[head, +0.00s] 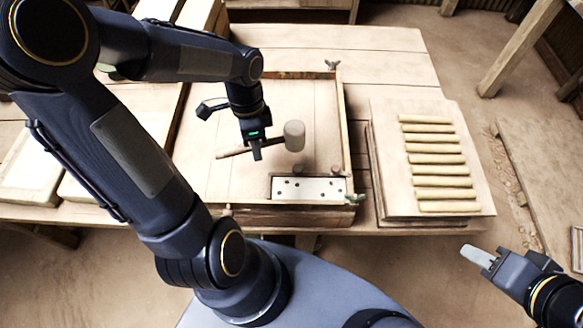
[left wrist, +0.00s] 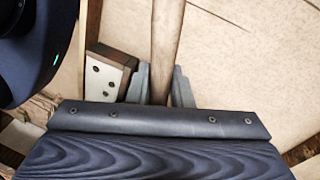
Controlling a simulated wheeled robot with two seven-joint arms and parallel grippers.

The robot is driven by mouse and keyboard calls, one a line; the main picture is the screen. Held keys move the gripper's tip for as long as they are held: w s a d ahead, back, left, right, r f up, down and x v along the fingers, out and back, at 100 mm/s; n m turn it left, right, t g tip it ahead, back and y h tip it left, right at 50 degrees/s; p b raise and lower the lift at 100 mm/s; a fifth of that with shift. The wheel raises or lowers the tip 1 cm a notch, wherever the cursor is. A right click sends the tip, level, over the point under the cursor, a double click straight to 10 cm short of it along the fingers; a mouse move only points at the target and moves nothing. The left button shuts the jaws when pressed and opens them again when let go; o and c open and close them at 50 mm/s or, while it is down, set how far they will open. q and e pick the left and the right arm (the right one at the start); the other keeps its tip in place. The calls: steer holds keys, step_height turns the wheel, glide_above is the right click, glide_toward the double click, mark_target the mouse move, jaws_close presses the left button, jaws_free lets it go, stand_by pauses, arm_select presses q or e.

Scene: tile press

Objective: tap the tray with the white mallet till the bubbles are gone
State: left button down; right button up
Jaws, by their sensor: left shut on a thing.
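My left gripper (head: 256,153) is shut on the wooden handle of the mallet. The mallet's pale, greyish-white head (head: 294,136) points right and is clear of the gripper. In the left wrist view, the handle (left wrist: 166,45) runs up between the two grey fingers. A small wood-edged tray (head: 308,188) with a white surface and several dark dots lies at the front of the large framed board, nearer than the mallet. It also shows in the left wrist view (left wrist: 107,75), left of the fingers. My right gripper (head: 477,256) is off the table at lower right; its opening is unclear.
A wooden frame (head: 346,125) with raised edges borders the board, with a wing nut (head: 332,65) at its back corner. Two small brown knobs stand just behind the tray. A board with several pale rods (head: 437,168) lies to the right. Pale slabs (head: 32,178) lie left.

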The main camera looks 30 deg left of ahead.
mark_target(259, 166)
stand_by(0.3)
arm_select(q)
step_height(259, 166, down, 5)
steer(key=b, duration=0.4)
steer(key=shift+f, duration=0.2)
steer(key=shift+s+r+p, duration=0.1)
steer(key=shift+r+p, duration=0.35)
steer(key=shift+r, duration=0.2)
step_height(259, 166, up, 4)
steer(key=p, duration=0.3)
steer(key=shift+p, duration=0.35)
steer(key=shift+r, duration=0.1)
steer(key=shift+f, duration=0.2)
